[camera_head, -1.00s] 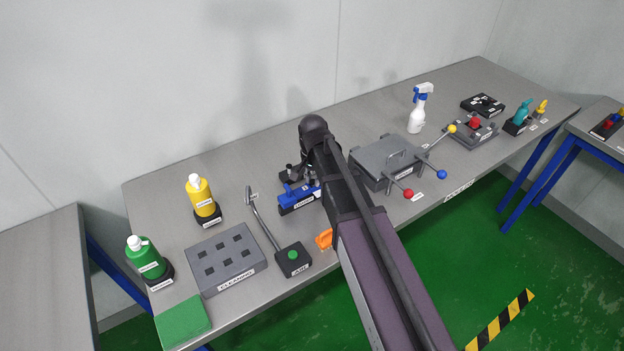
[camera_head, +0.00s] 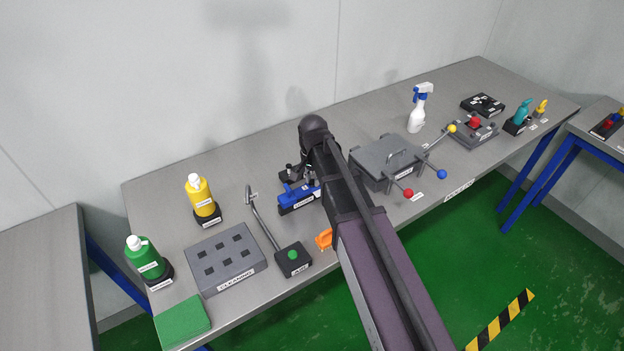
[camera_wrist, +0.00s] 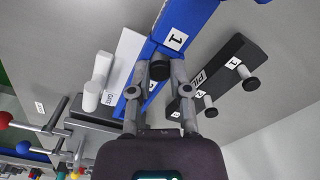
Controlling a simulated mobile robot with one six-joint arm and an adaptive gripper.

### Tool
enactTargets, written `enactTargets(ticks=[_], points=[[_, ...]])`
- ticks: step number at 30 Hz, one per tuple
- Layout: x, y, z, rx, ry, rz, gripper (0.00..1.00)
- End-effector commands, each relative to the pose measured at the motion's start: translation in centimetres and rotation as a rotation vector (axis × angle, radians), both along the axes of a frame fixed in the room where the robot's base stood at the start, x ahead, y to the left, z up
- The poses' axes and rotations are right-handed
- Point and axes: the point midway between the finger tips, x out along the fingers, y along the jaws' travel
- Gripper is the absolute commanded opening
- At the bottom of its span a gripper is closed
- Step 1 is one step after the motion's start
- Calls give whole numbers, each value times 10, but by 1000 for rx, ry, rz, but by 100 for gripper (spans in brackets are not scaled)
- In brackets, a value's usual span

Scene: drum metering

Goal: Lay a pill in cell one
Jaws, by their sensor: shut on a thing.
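In the wrist view my gripper (camera_wrist: 160,72) is shut on a dark, round pill (camera_wrist: 160,69). The pill is in front of a blue block (camera_wrist: 183,22) with a white label reading 1; whether it touches the block I cannot tell. The blue block also shows in the head view (camera_head: 297,196), left of my arm. A black rack (camera_wrist: 232,70) with a label seeming to read PILL is at the right in the wrist view. It carries dark round-ended pegs like the held piece. In the head view my arm largely hides the gripper.
A white block (camera_wrist: 127,58) with white cylinders is left of the gripper. In the head view, a grey lidded box (camera_head: 385,158) with ball-ended levers is right of my arm. A lever base with a green button (camera_head: 293,258) and an orange item (camera_head: 324,239) are near the front edge.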

Motion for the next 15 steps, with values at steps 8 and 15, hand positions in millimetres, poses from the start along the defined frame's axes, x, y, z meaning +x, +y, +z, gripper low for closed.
enactTargets(ticks=[8, 15], points=[[0, 0, 0, 0, 0, 0, 65], [0, 0, 0, 0, 0, 0, 65]])
